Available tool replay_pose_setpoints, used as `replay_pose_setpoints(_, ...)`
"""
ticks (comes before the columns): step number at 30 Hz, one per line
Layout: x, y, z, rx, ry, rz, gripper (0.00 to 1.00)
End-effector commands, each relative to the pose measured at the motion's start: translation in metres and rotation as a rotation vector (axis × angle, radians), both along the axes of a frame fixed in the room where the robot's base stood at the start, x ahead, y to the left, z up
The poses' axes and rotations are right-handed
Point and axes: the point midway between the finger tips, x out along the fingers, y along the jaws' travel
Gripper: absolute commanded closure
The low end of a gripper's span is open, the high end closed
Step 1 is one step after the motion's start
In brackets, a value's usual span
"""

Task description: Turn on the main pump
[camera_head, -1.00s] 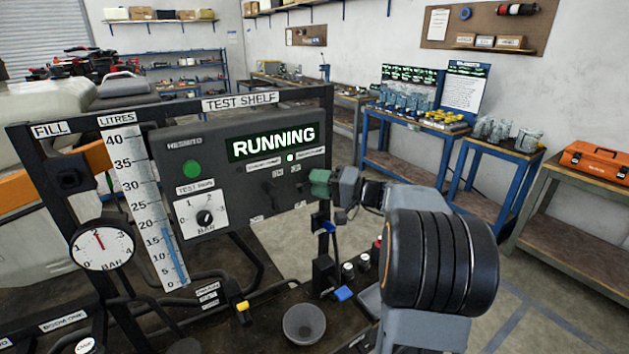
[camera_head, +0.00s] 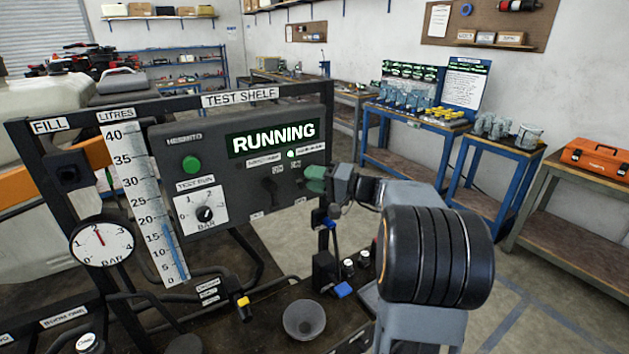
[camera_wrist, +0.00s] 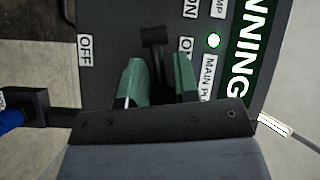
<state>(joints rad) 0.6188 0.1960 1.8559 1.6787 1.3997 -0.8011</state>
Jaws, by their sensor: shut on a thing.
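The dark control panel (camera_head: 225,155) stands upright on the test rig, with a lit screen reading RUNNING (camera_head: 274,139). Two toggle switches sit below the screen. The left toggle (camera_head: 268,187) is in plain view. The right one, by the MAIN P label (camera_wrist: 207,78), is mostly hidden by my gripper (camera_head: 314,179). In the wrist view, the green fingertips of my gripper (camera_wrist: 157,82) straddle a dark lever (camera_wrist: 156,66) and are shut on it. OFF (camera_wrist: 85,50) and ON labels show on either side. The lever's exact tilt is unclear.
A green button (camera_head: 191,164) and a test run dial (camera_head: 204,214) are left of the toggles. A pressure gauge (camera_head: 102,241) and litre scale (camera_head: 148,200) stand further left. Free floor lies to the right.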

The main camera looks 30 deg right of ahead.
Motion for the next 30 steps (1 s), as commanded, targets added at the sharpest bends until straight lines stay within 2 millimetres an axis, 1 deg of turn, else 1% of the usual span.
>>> replay_pose_setpoints(1,0.0,0.0,-0.007,0.029,-0.001,-0.002,0.95)
replay_pose_setpoints(2,0.0,0.0,-0.008,0.052,0.001,-0.002,0.95)
replay_pose_setpoints(9,0.0,0.001,-0.001,0.225,0.022,-0.001,0.95)
replay_pose_setpoints(13,0.0,0.001,0.002,0.257,0.027,-0.001,0.95)
replay_pose_setpoints(20,0.0,0.001,0.003,0.259,0.029,-0.001,0.95)
replay_pose_setpoints(21,0.0,0.001,0.003,0.258,0.029,-0.001,0.71)
replay_pose_setpoints(24,0.0,0.001,0.004,0.258,0.028,-0.001,0.63)
replay_pose_setpoints(30,0.0,0.0,0.004,0.257,0.027,-0.001,0.63)
